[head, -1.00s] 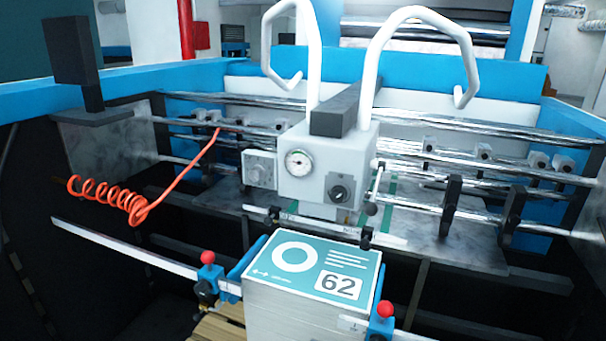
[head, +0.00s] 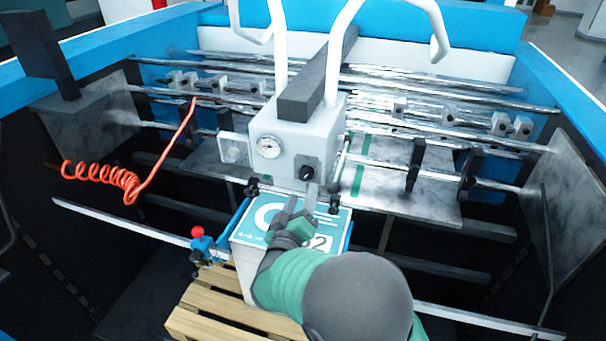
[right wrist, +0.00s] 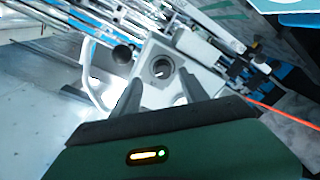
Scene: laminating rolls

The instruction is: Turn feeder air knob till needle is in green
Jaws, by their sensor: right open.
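The feeder head is a pale grey box with a round dial gauge (head: 269,146) on its front left. A black air knob (head: 306,172) sits on a dark plate at its lower right. The needle is too small to read against the green. My right gripper (head: 301,198) is open, just below and in front of the knob, apart from it. In the right wrist view the knob (right wrist: 162,68) lies ahead of the two open fingers (right wrist: 160,92), with nothing between them. My left gripper is not in view.
A paper stack with a teal top sheet (head: 262,212) stands below the feeder head, partly hidden by my right arm. A wooden pallet (head: 215,318) lies beneath. White hoses (head: 345,20) rise above; a coiled orange hose (head: 110,175) hangs left. A thin lever (head: 342,160) is right of the knob.

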